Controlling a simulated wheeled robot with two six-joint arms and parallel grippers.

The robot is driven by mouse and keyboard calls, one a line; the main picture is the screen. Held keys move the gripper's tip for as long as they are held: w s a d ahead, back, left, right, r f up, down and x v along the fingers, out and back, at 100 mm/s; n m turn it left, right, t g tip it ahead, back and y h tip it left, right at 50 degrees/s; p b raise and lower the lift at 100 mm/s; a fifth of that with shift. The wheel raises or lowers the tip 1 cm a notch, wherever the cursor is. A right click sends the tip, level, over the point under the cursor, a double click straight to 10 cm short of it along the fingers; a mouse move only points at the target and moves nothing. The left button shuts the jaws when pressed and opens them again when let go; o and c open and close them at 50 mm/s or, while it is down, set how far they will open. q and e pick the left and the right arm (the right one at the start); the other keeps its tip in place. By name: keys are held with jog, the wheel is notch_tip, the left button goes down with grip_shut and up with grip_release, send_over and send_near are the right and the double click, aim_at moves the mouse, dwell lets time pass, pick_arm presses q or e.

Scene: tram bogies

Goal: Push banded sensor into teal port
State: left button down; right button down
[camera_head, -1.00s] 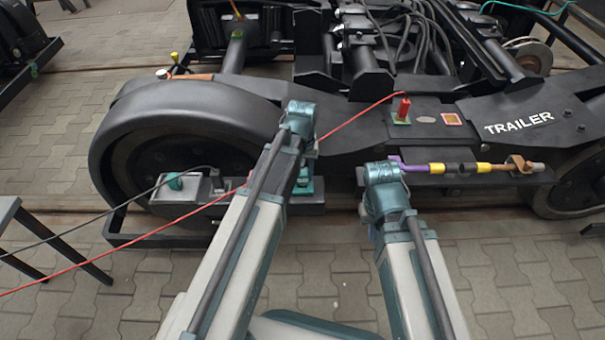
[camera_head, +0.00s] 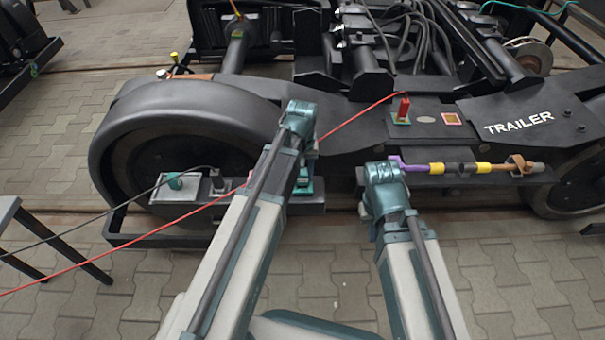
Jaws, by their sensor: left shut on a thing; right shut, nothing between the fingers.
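My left gripper (camera_head: 304,150) is above the bogie's lower ledge, in front of the wheel's right side. Its fingers and what they hold are mostly hidden behind my wrist. A teal part (camera_head: 304,186) shows on the ledge just below it; I cannot tell whether this is the teal port. My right gripper (camera_head: 385,172) is shut and empty by the purple end.
A red cable (camera_head: 130,238) runs from the lower left behind my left arm to a red plug (camera_head: 403,108). A black cable (camera_head: 75,228) reaches the box. The large wheel (camera_head: 190,110) and trailer frame (camera_head: 516,122) stand close. Paving in front is open.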

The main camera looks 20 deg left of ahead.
pick_arm(q)
jog(key=shift+f+b, duration=0.5)
jog(key=shift+c, duration=1.8)
grip_release()
jog(key=shift+r, duration=0.1)
notch_tip(320, 180, up, 14)
jog(key=p, duration=1.4)
jog(key=shift+w, duration=0.1)
